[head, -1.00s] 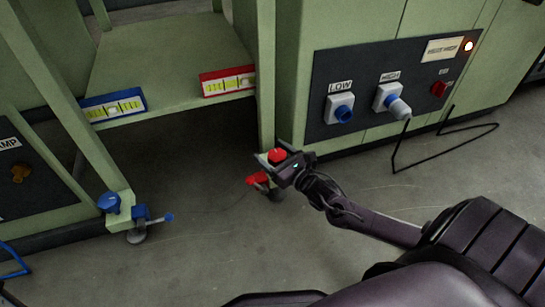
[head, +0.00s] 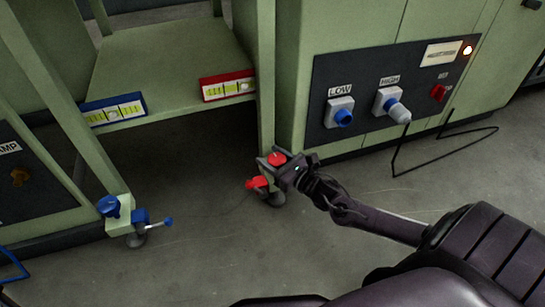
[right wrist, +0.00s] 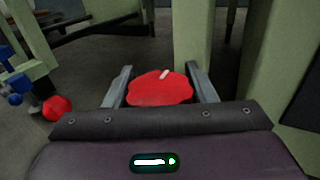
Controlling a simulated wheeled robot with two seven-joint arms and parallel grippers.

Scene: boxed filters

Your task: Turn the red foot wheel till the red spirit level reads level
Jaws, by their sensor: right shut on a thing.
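The red foot wheel (head: 277,160) sits at the foot of the frame's right leg. My right gripper (head: 275,159) is shut on it, one finger on either side. In the right wrist view the red wheel (right wrist: 160,90) lies between the two fingers, with a pale mark on its top. The red spirit level (head: 228,86) is on the shelf's front edge at the right. A pale bubble shows near the middle of its yellow vial; its exact reading is too small to tell. My left gripper is not in view.
A red clamp with a lever (head: 257,184) is just below the wheel, its red knob (right wrist: 56,108) close left of my gripper. A blue level (head: 113,109) and blue foot wheel (head: 109,206) are at the left leg. A bent black rod (head: 440,150) stands out at the right.

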